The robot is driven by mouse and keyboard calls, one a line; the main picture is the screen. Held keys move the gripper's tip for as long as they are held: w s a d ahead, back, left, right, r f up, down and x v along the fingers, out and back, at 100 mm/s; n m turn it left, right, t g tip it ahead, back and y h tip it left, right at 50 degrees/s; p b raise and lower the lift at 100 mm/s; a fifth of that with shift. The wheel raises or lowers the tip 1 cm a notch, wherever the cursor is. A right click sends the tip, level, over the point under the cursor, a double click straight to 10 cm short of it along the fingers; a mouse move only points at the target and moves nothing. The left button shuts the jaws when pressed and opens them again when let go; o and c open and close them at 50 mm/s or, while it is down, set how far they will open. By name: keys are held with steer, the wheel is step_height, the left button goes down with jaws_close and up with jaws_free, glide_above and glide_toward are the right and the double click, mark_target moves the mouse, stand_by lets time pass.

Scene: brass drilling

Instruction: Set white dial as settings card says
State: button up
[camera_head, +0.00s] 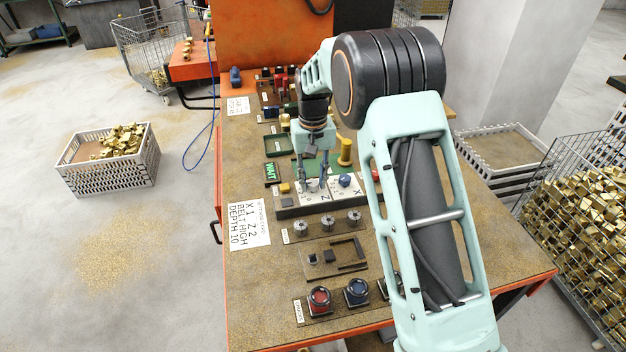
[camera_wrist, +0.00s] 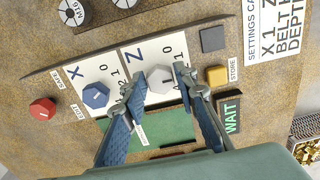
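The white dial (camera_wrist: 160,78) sits on the white Z plate, whose scale shows 0, 1 and 2. My gripper (camera_wrist: 153,80) is open, with one fingertip on each side of this dial. The right finger is very close to it; I cannot tell whether it touches. In the head view my gripper (camera_head: 312,180) points down over the Z plate and partly hides the dial. The dial's pointer direction is unclear. The settings card (camera_head: 249,226) lies at the table's left edge and reads X 1, Z 2, BELT HIGH, DEPTH 10.
The blue dial (camera_wrist: 96,94) on the X plate stands beside the white one. A red knob (camera_wrist: 42,108), a yellow button (camera_wrist: 216,75) and a dark grey button (camera_wrist: 212,39) are close by. A green WAIT display (camera_wrist: 232,114) is lit.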

mark_target(313, 184)
steer(key=shift+o, duration=1.3)
step_height(313, 184, up, 12)
